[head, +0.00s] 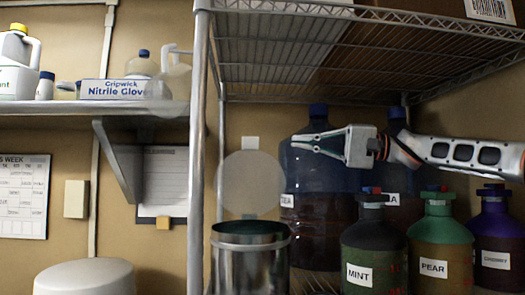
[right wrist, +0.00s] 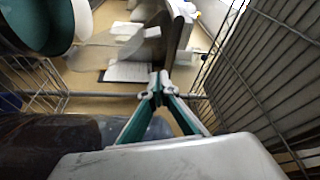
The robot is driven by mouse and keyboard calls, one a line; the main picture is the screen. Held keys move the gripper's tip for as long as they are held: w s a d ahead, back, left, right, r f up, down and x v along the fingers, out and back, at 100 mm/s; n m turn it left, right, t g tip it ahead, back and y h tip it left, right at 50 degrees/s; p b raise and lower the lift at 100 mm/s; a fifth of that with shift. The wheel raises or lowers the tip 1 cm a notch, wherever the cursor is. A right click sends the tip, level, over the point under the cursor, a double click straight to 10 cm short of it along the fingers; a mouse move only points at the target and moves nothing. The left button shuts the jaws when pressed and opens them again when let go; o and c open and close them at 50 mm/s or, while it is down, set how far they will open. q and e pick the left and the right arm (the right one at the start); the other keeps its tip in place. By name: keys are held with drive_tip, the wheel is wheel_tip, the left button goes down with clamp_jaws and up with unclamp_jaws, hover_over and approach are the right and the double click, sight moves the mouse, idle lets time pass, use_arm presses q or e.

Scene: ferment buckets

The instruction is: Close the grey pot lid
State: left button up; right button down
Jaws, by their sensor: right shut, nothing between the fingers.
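The grey metal pot (head: 250,265) stands on the rack at lower middle, its dark green mouth open. Its round grey lid (head: 250,183) stands upright above the back rim, facing me. In the right wrist view the green mouth of the pot (right wrist: 32,24) shows at the top left corner. My right gripper (head: 293,143) is in front of the large bottles, to the right of the lid and above the pot. Its fingertips (right wrist: 160,85) are together and empty, pointing left, apart from the lid. My left gripper does not show.
Large blue-capped bottles (head: 318,220) stand behind my right gripper. The MINT (head: 374,250), PEAR (head: 440,245) and purple (head: 500,240) bottles stand right of the pot. A rack post (head: 197,150) is to the left, and a wire shelf (head: 300,50) hangs above.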

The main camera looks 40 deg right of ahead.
drive_tip(key=p, duration=0.1)
hover_over(268, 159)
drive_tip(key=w+d, duration=0.2)
drive_tip(key=w, duration=0.1)
drive_tip(key=shift+s+a+r, duration=0.1)
drive_tip(key=shift+s+a, duration=0.25)
drive_tip(key=shift+s, duration=0.25)
drive_tip(key=shift+s+a+r, duration=0.1)
drive_tip(key=shift+s+a, duration=0.25)
drive_tip(key=shift+s, duration=0.25)
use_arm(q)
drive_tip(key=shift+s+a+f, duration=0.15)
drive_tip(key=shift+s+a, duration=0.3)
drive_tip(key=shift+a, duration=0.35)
use_arm(e)
drive_tip(key=shift+s+a+f, duration=0.3)
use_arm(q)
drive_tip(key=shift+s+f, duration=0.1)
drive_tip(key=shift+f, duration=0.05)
